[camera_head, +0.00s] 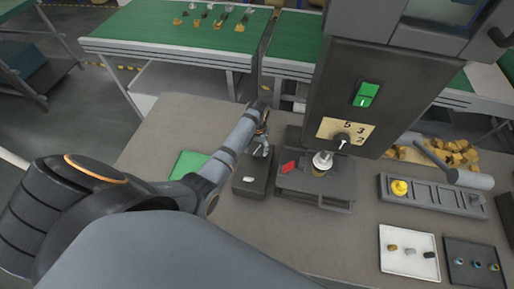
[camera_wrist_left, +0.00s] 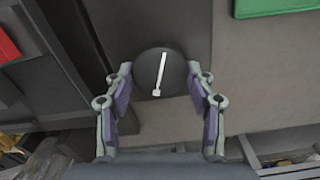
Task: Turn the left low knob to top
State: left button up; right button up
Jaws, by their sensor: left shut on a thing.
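The low knob (camera_wrist_left: 174,78) is a round black dial with a white pointer line in the left wrist view. The line runs nearly up and down the picture, with a small white block at its lower end. My left gripper (camera_wrist_left: 160,72) has its two fingers on opposite sides of the knob, shut on it. In the head view my left gripper (camera_head: 261,148) reaches down onto a dark box (camera_head: 245,188) on the table, and covers most of the knob there. My right gripper is not in view.
Right of the box stands a dark machine with a green switch (camera_head: 366,94) and a numbered dial plate (camera_head: 326,128). A green pad (camera_head: 187,165) lies left of my forearm. A rack (camera_head: 430,195) and trays are at right.

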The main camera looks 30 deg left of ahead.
aim_at(257, 149)
pick_arm(q)
jog(key=shift+m, duration=0.8)
jog(key=o, duration=1.2)
jog(key=shift+c, duration=0.2)
notch_tip(257, 149, up, 12)
